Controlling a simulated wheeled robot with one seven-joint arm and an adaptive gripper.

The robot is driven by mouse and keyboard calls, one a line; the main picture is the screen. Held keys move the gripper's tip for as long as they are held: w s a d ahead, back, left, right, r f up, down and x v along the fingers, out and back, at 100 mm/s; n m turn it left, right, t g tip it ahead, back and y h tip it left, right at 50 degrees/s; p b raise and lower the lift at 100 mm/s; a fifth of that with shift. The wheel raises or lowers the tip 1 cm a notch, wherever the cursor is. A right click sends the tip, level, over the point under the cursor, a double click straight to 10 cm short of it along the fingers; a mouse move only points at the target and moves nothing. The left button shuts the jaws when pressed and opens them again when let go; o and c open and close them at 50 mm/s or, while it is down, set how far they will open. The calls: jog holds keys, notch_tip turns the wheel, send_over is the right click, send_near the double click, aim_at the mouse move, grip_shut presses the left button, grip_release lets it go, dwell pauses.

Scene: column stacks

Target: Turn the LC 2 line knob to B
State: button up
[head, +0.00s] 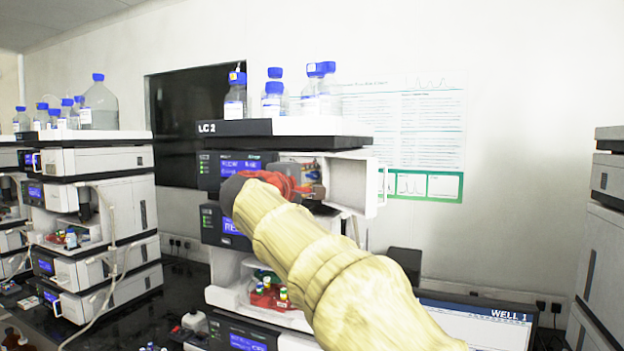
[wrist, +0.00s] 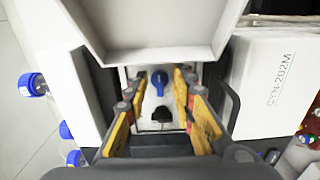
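The LC 2 stack (head: 262,127) stands in the middle of the head view, its name on the top tray. My arm reaches to an opening in its upper module, where my red gripper (head: 290,183) partly hides what is inside. In the wrist view a blue knob (wrist: 159,78) sits on a light panel, its narrow end pointing down. My gripper (wrist: 160,90) is open there, with one yellow-padded finger on each side of the knob. I see a gap on both sides and no clear contact. A dark part (wrist: 162,114) sits below the knob. Position letters cannot be read.
A white door (head: 352,186) stands open at the right of the opening. Blue-capped bottles (head: 274,92) stand on top of the stack. Another instrument stack (head: 100,200) stands to the left, and a monitor (head: 480,318) is at the lower right.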

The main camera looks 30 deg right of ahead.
jog(key=v, duration=1.2)
dwell(0.3)
